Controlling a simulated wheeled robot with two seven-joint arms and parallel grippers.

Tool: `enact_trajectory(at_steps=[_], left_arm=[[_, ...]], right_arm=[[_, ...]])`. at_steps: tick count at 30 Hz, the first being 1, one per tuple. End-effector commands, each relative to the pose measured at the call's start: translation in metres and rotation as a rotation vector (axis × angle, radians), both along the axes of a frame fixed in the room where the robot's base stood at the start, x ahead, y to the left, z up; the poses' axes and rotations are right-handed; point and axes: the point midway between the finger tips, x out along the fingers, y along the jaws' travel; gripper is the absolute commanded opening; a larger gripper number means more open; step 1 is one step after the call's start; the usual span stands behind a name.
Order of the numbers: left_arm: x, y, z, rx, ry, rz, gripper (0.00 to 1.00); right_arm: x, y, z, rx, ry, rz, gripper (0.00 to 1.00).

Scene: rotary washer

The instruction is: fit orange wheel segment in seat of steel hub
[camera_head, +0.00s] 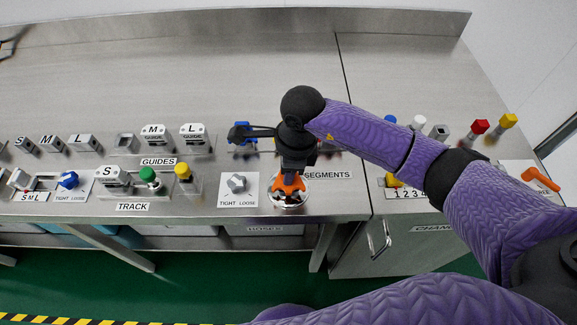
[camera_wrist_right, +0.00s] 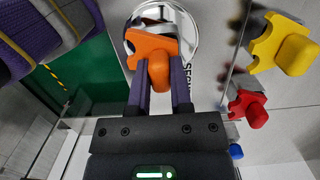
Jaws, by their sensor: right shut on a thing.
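The orange wheel segment (camera_head: 289,186) is at the round steel hub (camera_head: 288,203) near the front edge of the bench. In the right wrist view, the orange segment (camera_wrist_right: 148,46) covers much of the shiny hub (camera_wrist_right: 178,18). My right gripper (camera_head: 291,172) points down above the hub and is shut on the segment's knob. Its two fingers (camera_wrist_right: 158,82) lie either side of that knob. The segment overlaps the hub in both views, but I cannot tell whether it is seated or just above. My left gripper is not in view.
Yellow (camera_wrist_right: 283,45) and red (camera_wrist_right: 248,105) segments lie beside the hub in the right wrist view. A tight/loose knob (camera_head: 236,184) stands just left of the hub. Guide blocks (camera_head: 193,137) stand further left. The rear bench top (camera_head: 200,60) is clear.

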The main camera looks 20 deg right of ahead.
Motion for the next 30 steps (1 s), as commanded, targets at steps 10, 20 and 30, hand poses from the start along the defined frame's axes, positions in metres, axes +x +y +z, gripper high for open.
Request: enact_trajectory(at_steps=[10,20,30], left_arm=[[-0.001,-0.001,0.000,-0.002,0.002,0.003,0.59],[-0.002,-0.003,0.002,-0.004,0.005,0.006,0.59],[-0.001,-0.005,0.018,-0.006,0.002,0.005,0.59]], right_arm=[[0.000,0.000,0.000,0.000,0.000,0.000,0.55],[0.000,-0.001,0.005,0.000,-0.001,0.000,0.67],[-0.002,-0.010,0.083,-0.001,-0.004,0.001,0.67]])
